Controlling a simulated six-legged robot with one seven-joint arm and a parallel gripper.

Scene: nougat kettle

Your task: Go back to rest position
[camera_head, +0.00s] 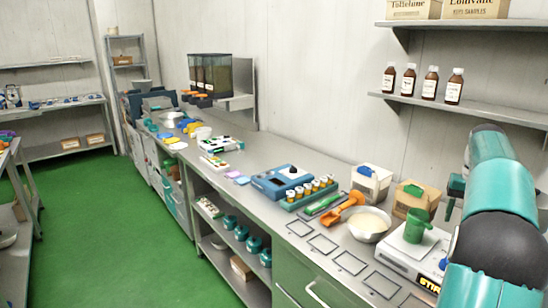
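My teal and black arm (497,205) rises at the right edge of the head view, in front of the counter. My gripper cannot be made out clearly; a small dark and teal part shows left of the arm, and whether it is open, shut or holding something is hidden. The counter (262,158) runs from the lower right to the back left. A green jug (416,226) stands on a white stirrer (410,250) close to my arm. An orange scoop (337,210) lies beside a metal bowl of pale powder (369,222).
Brown bottles (430,84) stand on a wall shelf (470,108) above my arm. A blue device (282,178), a vial rack (312,190) and boxes (371,182) crowd the counter. Square outlines mark its bare front edge. The green floor (110,220) is clear on the left.

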